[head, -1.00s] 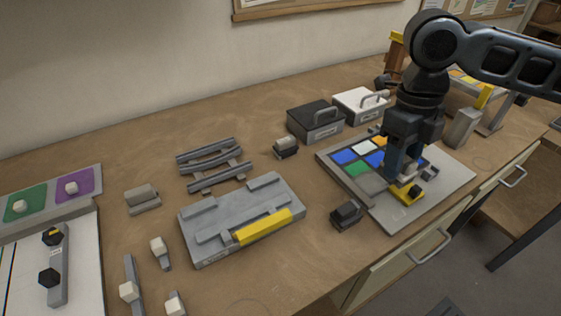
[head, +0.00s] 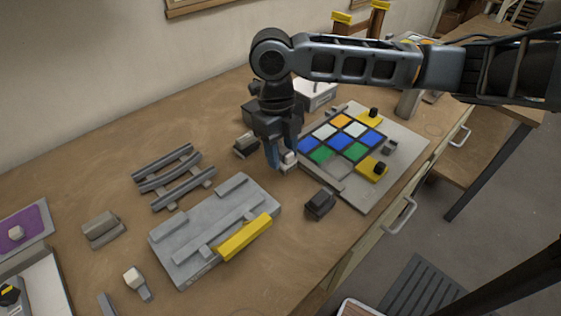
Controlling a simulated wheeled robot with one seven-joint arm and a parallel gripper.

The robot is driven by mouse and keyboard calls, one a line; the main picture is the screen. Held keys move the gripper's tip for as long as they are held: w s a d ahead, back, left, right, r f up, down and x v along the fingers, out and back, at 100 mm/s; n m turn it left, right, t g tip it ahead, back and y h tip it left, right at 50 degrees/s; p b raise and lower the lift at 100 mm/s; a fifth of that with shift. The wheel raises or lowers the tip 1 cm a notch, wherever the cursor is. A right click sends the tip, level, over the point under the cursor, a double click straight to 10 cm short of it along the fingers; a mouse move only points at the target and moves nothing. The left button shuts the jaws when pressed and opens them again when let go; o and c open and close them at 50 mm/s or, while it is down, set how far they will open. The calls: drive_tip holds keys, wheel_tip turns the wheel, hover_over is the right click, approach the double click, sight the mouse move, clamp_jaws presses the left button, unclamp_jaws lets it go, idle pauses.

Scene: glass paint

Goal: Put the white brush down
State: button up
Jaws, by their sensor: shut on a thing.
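My gripper (head: 281,168) points down over the bench, between the grey tray and the coloured glass panel. It is shut on a small piece with a white block, which I take to be the white brush (head: 289,159). The brush's lower part is hard to make out between the fingers. I cannot tell whether it touches the bench. The glass panel (head: 345,135) has blue, green, white and orange squares and lies on a grey board (head: 405,140) to the right.
A grey tray (head: 185,240) with a yellow bar (head: 245,237) lies front-left of my gripper. Small dark blocks stand close by, one behind-left (head: 246,145) and one in front (head: 320,204). A slatted rack (head: 172,175) stands left. A white box (head: 317,93) is behind my arm.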

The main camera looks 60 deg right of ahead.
drive_tip(key=shift+w+f, duration=0.15)
drive_tip(key=shift+f, duration=1.95)
drive_tip(key=shift+f, duration=0.1)
drive_tip(key=o, duration=1.1)
drive_tip(key=r, duration=0.4)
drive_tip(key=w+r, duration=0.1)
drive_tip(key=r, duration=0.7)
drive_tip(key=shift+w+d+r, duration=0.1)
drive_tip(key=shift+w+d, duration=0.05)
